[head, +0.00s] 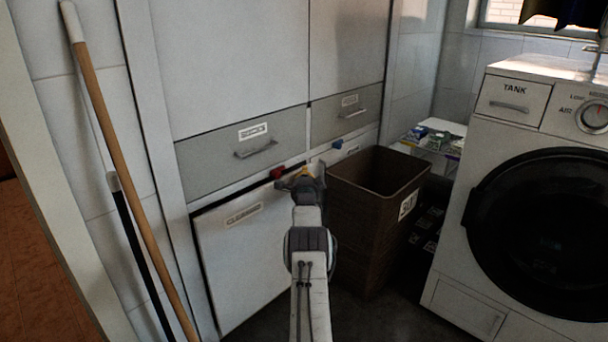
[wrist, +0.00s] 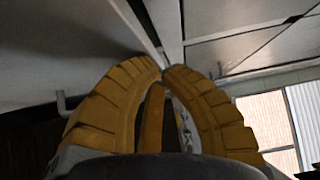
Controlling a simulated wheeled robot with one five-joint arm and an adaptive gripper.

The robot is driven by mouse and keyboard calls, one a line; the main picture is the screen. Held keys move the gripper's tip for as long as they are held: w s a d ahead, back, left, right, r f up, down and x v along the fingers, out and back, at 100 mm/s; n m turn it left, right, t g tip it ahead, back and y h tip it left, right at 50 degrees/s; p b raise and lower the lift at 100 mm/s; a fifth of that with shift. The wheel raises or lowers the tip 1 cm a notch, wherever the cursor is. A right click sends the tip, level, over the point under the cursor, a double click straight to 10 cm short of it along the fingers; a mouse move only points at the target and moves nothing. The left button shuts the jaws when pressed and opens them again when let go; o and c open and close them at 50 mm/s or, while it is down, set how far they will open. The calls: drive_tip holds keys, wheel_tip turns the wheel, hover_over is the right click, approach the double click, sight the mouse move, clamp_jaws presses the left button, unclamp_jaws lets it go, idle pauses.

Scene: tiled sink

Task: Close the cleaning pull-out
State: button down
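The cleaning pull-out is the white front panel (head: 240,265) with a label, low in the cabinet in the head view. A dark gap runs along its left and top edges; how far it stands out is hard to tell. My gripper (head: 302,180) is near the panel's upper right corner, beside a small red knob (head: 277,173). Whether it touches the panel cannot be told. In the wrist view the yellow fingers (wrist: 163,70) meet at their tips, with nothing visible held. My arm hides the panel's right edge.
A brown bin (head: 365,230) stands just right of my arm. A washing machine (head: 540,200) is farther right. Grey drawers with handles (head: 256,149) sit above the panel. A broom handle (head: 125,160) leans at the left. A small blue knob (head: 337,144) shows above the bin.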

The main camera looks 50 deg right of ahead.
drive_tip(key=shift+w, duration=0.1)
drive_tip(key=shift+w+d+b, duration=0.2)
drive_tip(key=shift+w+b, duration=0.9)
drive_tip(key=shift+b, duration=0.3)
